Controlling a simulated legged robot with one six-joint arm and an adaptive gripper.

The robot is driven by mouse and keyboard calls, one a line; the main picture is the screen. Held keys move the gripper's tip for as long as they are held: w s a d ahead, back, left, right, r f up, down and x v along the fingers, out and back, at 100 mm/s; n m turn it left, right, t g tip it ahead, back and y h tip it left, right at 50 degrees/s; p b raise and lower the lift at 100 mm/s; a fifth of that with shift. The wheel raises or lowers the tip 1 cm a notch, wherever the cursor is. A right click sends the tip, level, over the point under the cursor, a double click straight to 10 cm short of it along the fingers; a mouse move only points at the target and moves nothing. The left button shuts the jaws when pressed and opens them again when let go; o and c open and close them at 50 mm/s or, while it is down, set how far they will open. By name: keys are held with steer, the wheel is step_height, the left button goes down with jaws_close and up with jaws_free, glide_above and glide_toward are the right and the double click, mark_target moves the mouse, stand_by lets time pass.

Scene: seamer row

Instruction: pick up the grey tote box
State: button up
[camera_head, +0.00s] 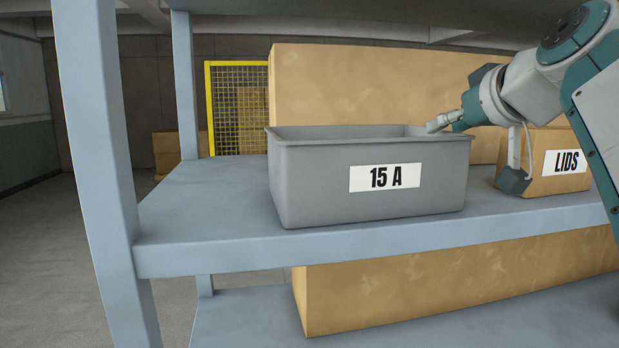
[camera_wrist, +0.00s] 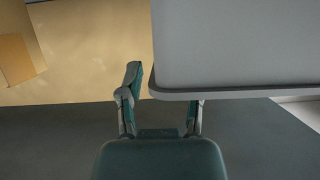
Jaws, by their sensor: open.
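The grey tote box (camera_head: 300,185), with a white "15 A" label on its front, stands upright on the blue-grey shelf (camera_head: 200,250). My gripper (camera_head: 446,121) is at the right end of the tote, level with its rim. In the wrist view the tote (camera_wrist: 235,45) fills the upper right, and its rim crosses in front of one finger. My gripper (camera_wrist: 163,98) is open there; the left finger is clear of the tote, and the tip of the right finger is hidden behind it. I cannot tell whether either finger touches the tote. The inside of the tote is mostly hidden.
A cardboard box marked "LIDS" (camera_head: 545,180) stands right of the tote, close to my wrist. A large cardboard box (camera_head: 350,85) is behind it. A shelf post (camera_head: 95,150) rises at left, with bare shelf between it and the tote. Another cardboard box (camera_head: 420,285) sits below.

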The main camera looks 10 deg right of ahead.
steer(key=shift+x, duration=1.15)
steer(key=shift+a, duration=0.1)
jaws_close()
steer(key=shift+r, duration=0.1)
steer(key=shift+s, duration=0.1)
